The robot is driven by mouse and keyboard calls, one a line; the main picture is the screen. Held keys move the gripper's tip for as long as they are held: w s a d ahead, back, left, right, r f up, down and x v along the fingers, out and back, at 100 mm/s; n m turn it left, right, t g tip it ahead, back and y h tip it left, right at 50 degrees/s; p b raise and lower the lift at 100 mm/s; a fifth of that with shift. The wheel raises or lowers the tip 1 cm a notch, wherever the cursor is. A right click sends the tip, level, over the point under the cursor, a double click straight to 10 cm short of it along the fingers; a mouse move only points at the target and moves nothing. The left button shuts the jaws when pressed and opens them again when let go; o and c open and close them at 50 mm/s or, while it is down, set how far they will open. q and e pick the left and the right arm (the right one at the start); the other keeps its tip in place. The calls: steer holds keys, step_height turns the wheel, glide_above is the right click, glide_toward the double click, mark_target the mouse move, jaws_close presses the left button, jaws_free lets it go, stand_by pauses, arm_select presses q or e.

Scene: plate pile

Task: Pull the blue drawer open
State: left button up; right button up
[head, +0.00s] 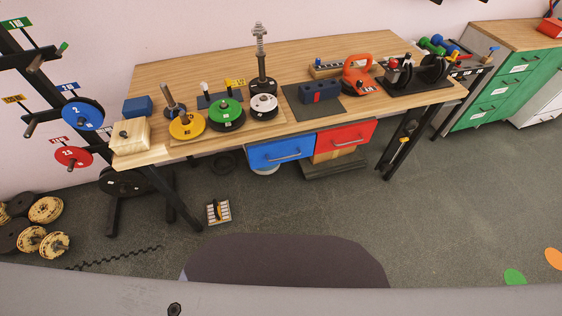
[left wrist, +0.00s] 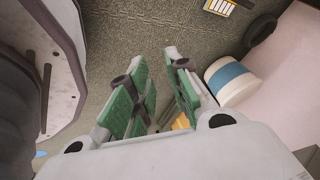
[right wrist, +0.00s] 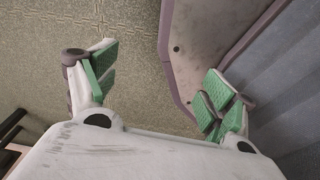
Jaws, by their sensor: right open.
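The blue drawer (head: 268,150) hangs under the front edge of the wooden table (head: 330,118) in the head view. It has a pale bar handle (head: 284,158) across its front and looks closed. Neither gripper shows in the head view. In the left wrist view my left gripper (left wrist: 156,58) has its green-padded fingers partly apart, with floor visible between them. In the right wrist view my right gripper (right wrist: 160,62) has its fingers wide apart and empty. The blue drawer is not clearly visible in either wrist view.
A red drawer (head: 343,135) sits right beside the blue one. Weight plates, posts and blocks stand on the table. A weight rack (head: 30,60) is at left, a green cabinet (head: 505,95) at right. A white bucket with a blue band (left wrist: 229,80) shows near my left gripper.

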arm_select(q)
steer(key=w+d+r+m+t+h+b, duration=0.1)
steer(key=w+d+r+m+t+b, duration=0.25)
steer(key=w+r, duration=0.45)
steer(key=w+d+r+m+t+h+b, duration=0.2)
steer(key=w+d+r+m+b, duration=0.15)
steer(key=w+r, duration=0.45)
steer(key=w+d+r+m+t+h+b, duration=0.1)
steer(key=w+d+r+m+b, duration=0.1)
steer(key=r, duration=0.3)
steer(key=w+d+r+m+t+h+b, duration=0.1)
steer(key=d+r+m+b, duration=0.1)
steer(key=d+r, duration=0.2)
steer(key=w+d+r+m+t+h+b, duration=0.1)
steer(key=w+d+r+m+b, duration=0.1)
steer(key=r, duration=0.6)
steer(key=shift+w+d+r+m, duration=0.3)
steer(key=shift+d+m, duration=0.2)
steer(key=shift+d, duration=0.25)
arm_select(e)
steer(key=w+a+r, duration=0.2)
steer(key=w+r, duration=0.1)
steer(key=w, duration=0.3)
steer(key=w+a+r, duration=0.2)
steer(key=w+r, duration=0.1)
steer(key=w, duration=0.4)
steer(key=shift+w+r+t, duration=0.3)
steer(key=shift+r+t, duration=0.05)
steer(key=shift+t, duration=0.05)
